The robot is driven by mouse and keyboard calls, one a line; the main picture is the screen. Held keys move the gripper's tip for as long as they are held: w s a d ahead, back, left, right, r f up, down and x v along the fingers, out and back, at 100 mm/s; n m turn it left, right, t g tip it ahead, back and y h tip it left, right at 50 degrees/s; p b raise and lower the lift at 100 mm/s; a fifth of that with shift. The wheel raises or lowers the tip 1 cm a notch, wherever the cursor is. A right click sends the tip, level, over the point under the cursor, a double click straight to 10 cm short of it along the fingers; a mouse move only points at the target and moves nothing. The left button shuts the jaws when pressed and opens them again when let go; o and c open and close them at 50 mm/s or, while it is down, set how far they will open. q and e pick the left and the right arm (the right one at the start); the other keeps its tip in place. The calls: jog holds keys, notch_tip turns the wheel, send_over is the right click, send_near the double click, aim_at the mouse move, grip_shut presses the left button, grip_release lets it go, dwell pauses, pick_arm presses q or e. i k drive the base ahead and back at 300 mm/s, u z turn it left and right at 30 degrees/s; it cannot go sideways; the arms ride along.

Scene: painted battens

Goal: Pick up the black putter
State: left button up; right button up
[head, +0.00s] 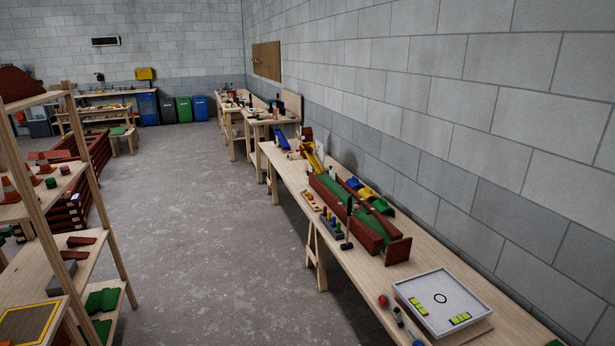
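A thin dark stick with a dark block at its lower end, which looks like the black putter (347,245), is on the long wooden table (375,284) along the right wall. It looks upright or leaning at the near side of a red-walled lane with a green floor (365,212); I cannot tell whether it touches the lane. Neither of my grippers is in view.
A white tray (443,300) with green-yellow blocks lies nearer on the table, beside a red ball (383,300) and small dark and blue items. A wooden shelf (52,257) stands at left. The grey floor (200,230) between is clear. Bins (183,109) stand far back.

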aim_at(347, 245)
jog(key=i, duration=3.45)
jog(key=z, duration=0.15)
